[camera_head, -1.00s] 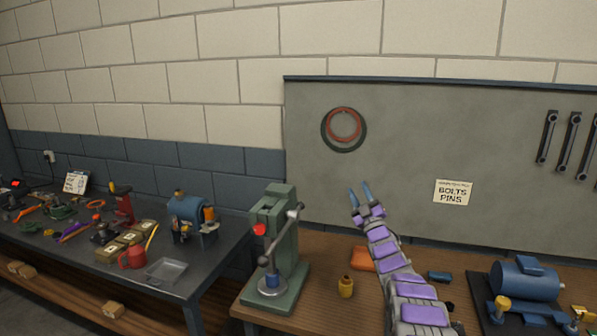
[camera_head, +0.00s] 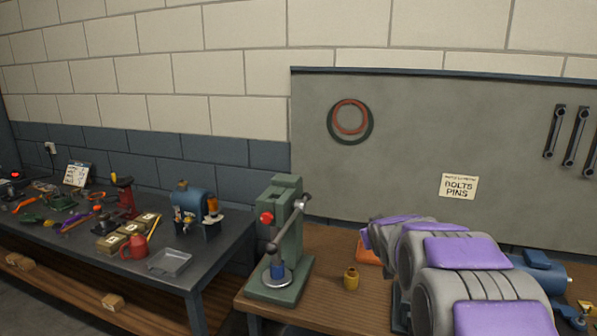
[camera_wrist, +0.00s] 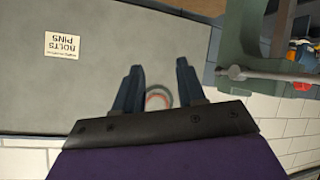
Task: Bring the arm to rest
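My arm, grey with purple pads, fills the lower right of the head view. Its gripper end is hidden there behind the arm's own links. In the wrist view my gripper (camera_wrist: 160,90) shows two dark blue fingers spread apart with nothing between them.
The green press (camera_head: 285,240) stands on the wooden bench's left end. A yellow-brown pot (camera_head: 351,279) and an orange block (camera_head: 369,250) are close to my arm. A blue motor (camera_head: 545,270) is partly hidden at right. A dark metal table (camera_head: 225,252) with several tools stands left.

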